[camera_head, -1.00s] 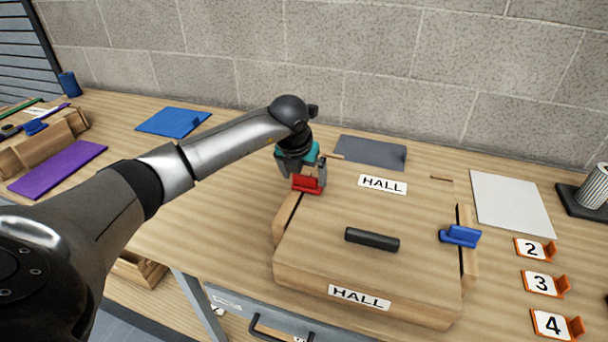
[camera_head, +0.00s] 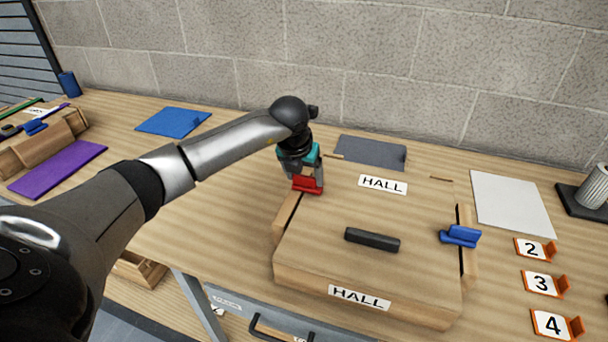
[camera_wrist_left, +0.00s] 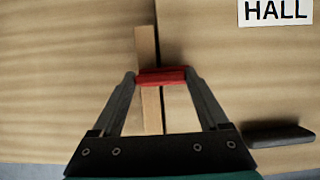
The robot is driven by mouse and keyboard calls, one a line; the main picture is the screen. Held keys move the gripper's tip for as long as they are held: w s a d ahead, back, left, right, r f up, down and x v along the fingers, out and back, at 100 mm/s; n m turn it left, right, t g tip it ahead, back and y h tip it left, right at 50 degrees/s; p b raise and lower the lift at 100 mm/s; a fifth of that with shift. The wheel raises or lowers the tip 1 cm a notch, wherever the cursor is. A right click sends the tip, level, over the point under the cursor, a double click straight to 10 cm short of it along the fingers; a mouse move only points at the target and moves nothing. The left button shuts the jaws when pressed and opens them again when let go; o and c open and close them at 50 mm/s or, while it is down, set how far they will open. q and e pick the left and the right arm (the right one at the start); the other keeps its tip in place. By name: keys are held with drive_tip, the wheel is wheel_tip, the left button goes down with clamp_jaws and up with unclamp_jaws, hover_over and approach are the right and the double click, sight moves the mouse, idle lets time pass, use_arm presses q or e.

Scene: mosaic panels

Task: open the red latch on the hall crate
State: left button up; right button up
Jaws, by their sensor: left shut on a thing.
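The hall crate (camera_head: 320,262) is a wooden box with a lid, two HALL labels and a dark handle (camera_head: 372,239). The red latch (camera_head: 305,186) is at the crate's left side. My left gripper (camera_head: 307,182) is over that side, and its fingers are shut on the red latch. In the left wrist view the red latch (camera_wrist_left: 161,76) lies between the two fingertips, above a wooden strip (camera_wrist_left: 152,110) at the crate's edge. A blue latch (camera_head: 460,236) is on the crate's right side. My right gripper is not in view.
Orange number stands (camera_head: 543,284) stand at the right. A white sheet (camera_head: 512,203), a grey sheet (camera_head: 370,152), a blue sheet (camera_head: 173,121) and a purple sheet (camera_head: 58,169) lie on the table.

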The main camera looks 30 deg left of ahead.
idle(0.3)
use_arm(q)
drive_tip(key=m, duration=0.1)
drive_tip(key=m+h+b, duration=0.1)
drive_tip(key=m, duration=0.1)
drive_tip(key=shift+s+a, duration=0.1)
drive_tip(key=shift+s, duration=0.1)
drive_tip(key=m, duration=0.1)
drive_tip(key=m+h+b, duration=0.1)
drive_tip(key=m+b, duration=0.1)
drive_tip(key=shift+s+a+m+h, duration=0.15)
drive_tip(key=shift+s+m+h, duration=0.1)
drive_tip(key=shift+m+h, duration=0.05)
drive_tip(key=m, duration=0.1)
drive_tip(key=m+h+b, duration=0.1)
drive_tip(key=m, duration=0.1)
drive_tip(key=shift+s+a+m+g, duration=0.2)
drive_tip(key=shift+m+g, duration=0.1)
drive_tip(key=shift+s+a+r+m+g+h+b, duration=0.15)
drive_tip(key=shift+m+g+h+b, duration=0.15)
drive_tip(key=shift+m, duration=0.6)
drive_tip(key=shift+a+f+m+g+h+b, duration=0.1)
drive_tip(key=shift+m+g+h+b, duration=0.15)
drive_tip(key=shift+m, duration=0.65)
drive_tip(key=o, duration=1.2)
drive_tip(key=shift+o, duration=0.2)
drive_tip(key=shift+s, duration=0.1)
